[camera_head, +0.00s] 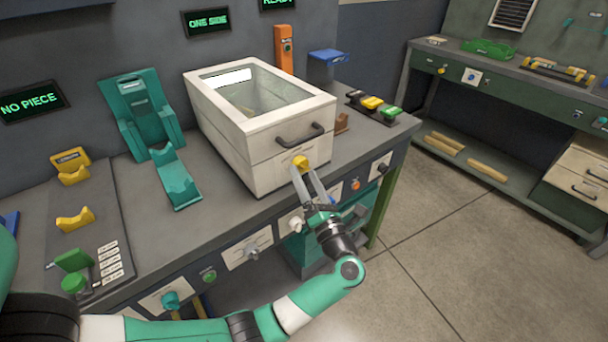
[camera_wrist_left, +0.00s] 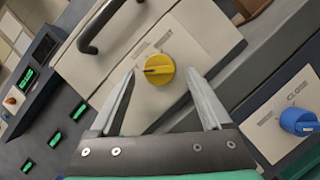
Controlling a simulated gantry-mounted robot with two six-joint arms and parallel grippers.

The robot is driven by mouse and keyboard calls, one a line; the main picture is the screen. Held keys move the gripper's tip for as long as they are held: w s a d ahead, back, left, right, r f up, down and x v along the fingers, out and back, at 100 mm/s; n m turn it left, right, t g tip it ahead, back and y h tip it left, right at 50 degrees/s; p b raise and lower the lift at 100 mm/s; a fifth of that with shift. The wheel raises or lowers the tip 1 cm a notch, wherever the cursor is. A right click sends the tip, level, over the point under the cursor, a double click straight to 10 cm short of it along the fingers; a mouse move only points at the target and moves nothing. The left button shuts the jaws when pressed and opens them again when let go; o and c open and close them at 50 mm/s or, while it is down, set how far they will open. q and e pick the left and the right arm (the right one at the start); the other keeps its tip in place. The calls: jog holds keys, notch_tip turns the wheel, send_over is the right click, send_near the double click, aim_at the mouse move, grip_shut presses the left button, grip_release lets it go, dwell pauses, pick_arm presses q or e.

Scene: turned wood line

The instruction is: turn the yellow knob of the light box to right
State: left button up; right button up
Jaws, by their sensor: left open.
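The light box (camera_head: 228,130) is a cream box with a glass top and a dark handle, standing on the bench. Its yellow knob (camera_head: 300,163) is on the lower front face. In the left wrist view the yellow knob (camera_wrist_left: 159,69) sits on a pale plate, with a dark slot line across it. My left gripper (camera_head: 311,184) is open in front of the knob. In the left wrist view its fingertips (camera_wrist_left: 162,76) lie on either side of the knob, with gaps visible. My right gripper is not in view.
A blue knob (camera_wrist_left: 298,121) is at the right of the left wrist view. The bench front (camera_head: 240,253) carries several other knobs. A teal stand (camera_head: 145,118) is left of the box, and yellow and green switches (camera_head: 373,104) are to its right.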

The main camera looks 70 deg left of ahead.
pick_arm(q)
jog(key=shift+a+r, duration=0.25)
jog(key=shift+a, duration=0.45)
jog(key=shift+c, duration=0.3)
grip_shut()
